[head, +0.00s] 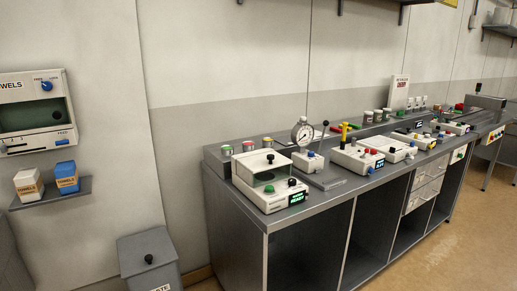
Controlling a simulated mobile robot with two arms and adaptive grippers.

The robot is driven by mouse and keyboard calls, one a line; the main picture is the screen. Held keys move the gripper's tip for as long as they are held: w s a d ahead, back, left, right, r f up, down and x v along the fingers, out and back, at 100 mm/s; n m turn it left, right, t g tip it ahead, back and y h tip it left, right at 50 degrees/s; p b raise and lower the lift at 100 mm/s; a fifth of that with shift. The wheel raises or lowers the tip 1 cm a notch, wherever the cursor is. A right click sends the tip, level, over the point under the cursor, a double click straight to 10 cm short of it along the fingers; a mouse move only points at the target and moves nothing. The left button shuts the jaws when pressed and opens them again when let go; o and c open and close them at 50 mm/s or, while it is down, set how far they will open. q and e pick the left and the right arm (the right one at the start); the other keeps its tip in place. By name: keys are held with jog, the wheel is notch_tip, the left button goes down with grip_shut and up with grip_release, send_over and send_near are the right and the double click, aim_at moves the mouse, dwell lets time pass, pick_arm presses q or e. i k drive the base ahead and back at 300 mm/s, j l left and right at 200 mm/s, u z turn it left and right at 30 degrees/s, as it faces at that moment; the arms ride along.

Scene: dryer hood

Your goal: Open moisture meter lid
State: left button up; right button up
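What looks like the moisture meter (250,195) is a white box at the near left end of the grey bench in the head view. Neither of my grippers shows in this view.
The grey bench (330,190) runs back to the right with a dial gauge (302,132) and several other instruments close behind the meter. A grey bin (150,262) stands left of the bench. A wall shelf (50,195) holds two towel boxes. Floor is clear at right.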

aim_at(247, 167)
jog(key=i+j+z, duration=0.15)
jog(key=z, duration=0.25)
jog(key=i+j+z, duration=0.15)
jog(key=z, duration=0.2)
jog(key=i+j+z, duration=0.1)
jog(key=j+z, duration=0.15)
jog(key=z, duration=0.15)
